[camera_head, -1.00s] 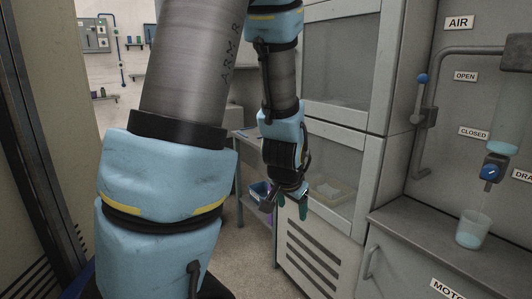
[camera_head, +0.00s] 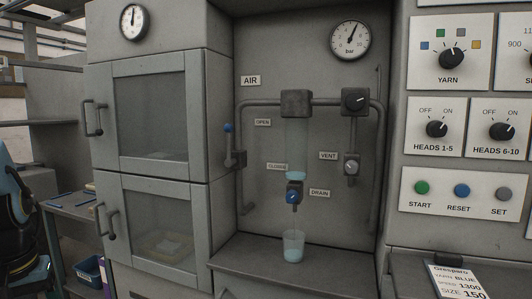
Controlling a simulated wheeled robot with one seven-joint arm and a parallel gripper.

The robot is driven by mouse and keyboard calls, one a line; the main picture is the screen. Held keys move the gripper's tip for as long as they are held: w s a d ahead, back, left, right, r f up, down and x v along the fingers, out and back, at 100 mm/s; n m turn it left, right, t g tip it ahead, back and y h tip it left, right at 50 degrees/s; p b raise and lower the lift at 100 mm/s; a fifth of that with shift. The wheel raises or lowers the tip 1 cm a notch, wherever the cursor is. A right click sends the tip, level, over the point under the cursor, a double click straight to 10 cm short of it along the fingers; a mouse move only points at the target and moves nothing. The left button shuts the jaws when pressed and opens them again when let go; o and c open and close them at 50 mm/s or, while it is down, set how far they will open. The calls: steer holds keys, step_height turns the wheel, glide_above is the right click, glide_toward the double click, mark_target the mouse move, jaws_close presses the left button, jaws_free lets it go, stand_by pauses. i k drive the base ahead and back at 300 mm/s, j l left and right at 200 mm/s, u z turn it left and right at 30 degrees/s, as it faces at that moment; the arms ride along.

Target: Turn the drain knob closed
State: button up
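The blue drain knob (camera_head: 292,197) sits on a dark valve body under a clear bowl (camera_head: 297,150), beside the DRAIN label (camera_head: 319,193). Its white pointer mark looks slanted. A thin stream runs from the valve into a clear cup (camera_head: 293,246) on the ledge, which holds pale blue liquid. My gripper is not in view; part of my arm (camera_head: 14,215) shows at the left edge, well away from the knob.
An air lever with a blue ball (camera_head: 227,128) is left of the bowl, by OPEN and CLOSED labels. A vent knob (camera_head: 351,167) is at right. The control panel (camera_head: 466,192) stands further right, a cabinet (camera_head: 152,110) left. Space before the knob looks clear.

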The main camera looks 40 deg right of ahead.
mark_target(291, 195)
steer(key=z, duration=1.45)
